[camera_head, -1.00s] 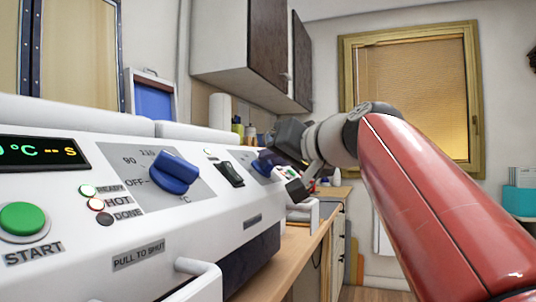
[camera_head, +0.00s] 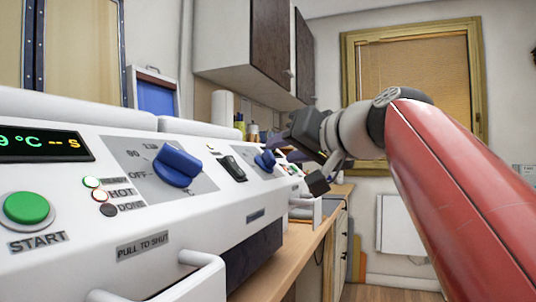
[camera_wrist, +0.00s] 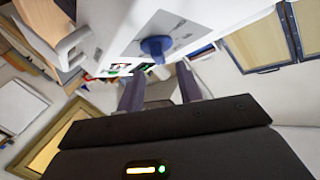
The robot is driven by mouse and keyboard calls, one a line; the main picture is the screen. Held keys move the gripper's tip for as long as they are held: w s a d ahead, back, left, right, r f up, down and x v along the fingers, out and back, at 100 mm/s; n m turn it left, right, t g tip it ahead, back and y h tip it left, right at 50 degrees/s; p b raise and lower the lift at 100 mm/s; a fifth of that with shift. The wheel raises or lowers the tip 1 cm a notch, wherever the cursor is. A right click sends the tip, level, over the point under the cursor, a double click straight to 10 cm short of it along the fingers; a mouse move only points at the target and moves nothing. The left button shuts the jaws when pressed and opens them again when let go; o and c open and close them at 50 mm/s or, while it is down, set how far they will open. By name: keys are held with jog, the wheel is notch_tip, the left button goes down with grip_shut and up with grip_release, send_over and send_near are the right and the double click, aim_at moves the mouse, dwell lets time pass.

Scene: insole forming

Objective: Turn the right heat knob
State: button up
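The right heat knob (camera_head: 265,160) is blue and sits on a grey dial plate at the far end of the white machine's sloped front. It also shows in the wrist view (camera_wrist: 157,47), beyond the fingertips and roughly in line with the gap between them. My gripper (camera_head: 294,164) is just right of the knob in the head view and looks apart from it. In the wrist view my gripper (camera_wrist: 158,88) has its two fingers spread with nothing between them. The knob's exact pointer setting is too small to read.
Nearer stand a second blue knob (camera_head: 177,166), a black rocker switch (camera_head: 232,168), a green START button (camera_head: 27,208) and status lamps. A white handle (camera_head: 190,275) juts out at the front. The wooden counter (camera_head: 262,275) runs alongside, with floor space to the right.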

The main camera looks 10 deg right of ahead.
jog(key=v, duration=0.4)
jog(key=shift+s+d, duration=0.15)
jog(key=shift+s, duration=0.15)
